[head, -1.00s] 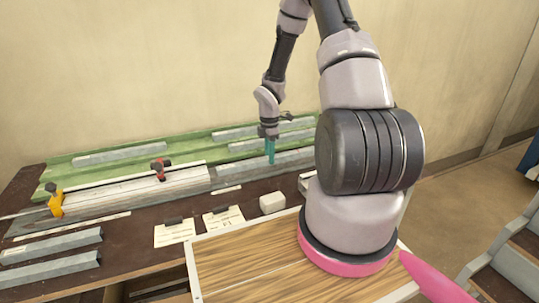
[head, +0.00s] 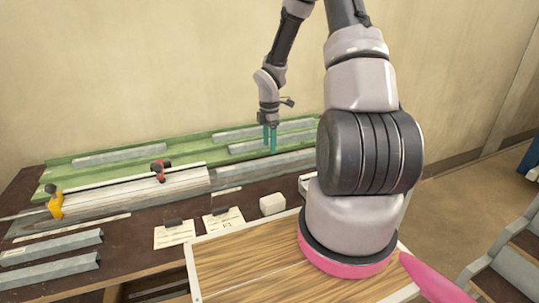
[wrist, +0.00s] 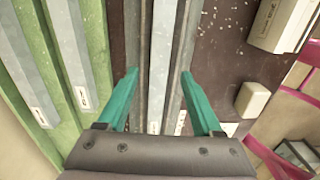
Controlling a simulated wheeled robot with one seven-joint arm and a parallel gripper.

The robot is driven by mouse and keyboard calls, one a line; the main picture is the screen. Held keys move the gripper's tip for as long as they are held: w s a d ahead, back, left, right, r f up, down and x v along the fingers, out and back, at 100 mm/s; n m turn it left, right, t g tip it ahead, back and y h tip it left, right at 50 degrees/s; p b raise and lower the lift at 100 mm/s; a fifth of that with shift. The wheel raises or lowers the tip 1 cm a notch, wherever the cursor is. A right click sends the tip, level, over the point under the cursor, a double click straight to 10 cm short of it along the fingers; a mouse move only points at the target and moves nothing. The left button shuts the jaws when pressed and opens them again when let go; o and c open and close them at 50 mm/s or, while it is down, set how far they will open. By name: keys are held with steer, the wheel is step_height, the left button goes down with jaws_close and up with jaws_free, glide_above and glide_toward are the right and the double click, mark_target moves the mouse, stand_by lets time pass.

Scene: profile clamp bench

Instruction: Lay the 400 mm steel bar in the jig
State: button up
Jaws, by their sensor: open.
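My gripper (head: 270,150) hangs open and empty over the long grey strip (head: 290,162) that runs on right from the jig. In the wrist view its teal fingers (wrist: 160,77) stand either side of parallel grey metal strips (wrist: 161,50), with nothing gripped. The jig (head: 130,191) carries a yellow clamp (head: 55,204) and a red-and-black clamp (head: 159,170). I cannot tell whether a strip below me is a loose bar or part of the jig. Steel bars lie on the green rack (head: 190,147); labels on them are too small to read.
Two more bars (head: 50,247) lie at the bench's front left. Paper cards (head: 173,234) and a white block (head: 272,204) lie in front of the jig. A wood-topped surface (head: 250,262) is nearest me. The wall stands behind the rack.

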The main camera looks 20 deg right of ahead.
step_height(320, 180, up, 7)
step_height(320, 180, up, 9)
steer(key=m+t, duration=0.1)
steer(key=m, duration=0.3)
glide_above(270, 160)
steer(key=s, duration=0.2)
steer(key=s+a+r+m+t+h, duration=0.1)
steer(key=s+a+r+m+t, duration=0.15)
steer(key=s+r+m, duration=0.55)
steer(key=s+a+r+m+t+y, duration=0.1)
steer(key=s+a+r+m+t, duration=0.1)
steer(key=s+r+m, duration=0.3)
steer(key=s+a+r+m+t+y, duration=0.1)
steer(key=s+a+r+m, duration=0.3)
steer(key=s+r, duration=0.4)
steer(key=shift+s+m+t+y, duration=0.15)
steer(key=shift+m+t+y, duration=0.2)
steer(key=shift+m+y, duration=0.2)
steer(key=shift+r, duration=0.1)
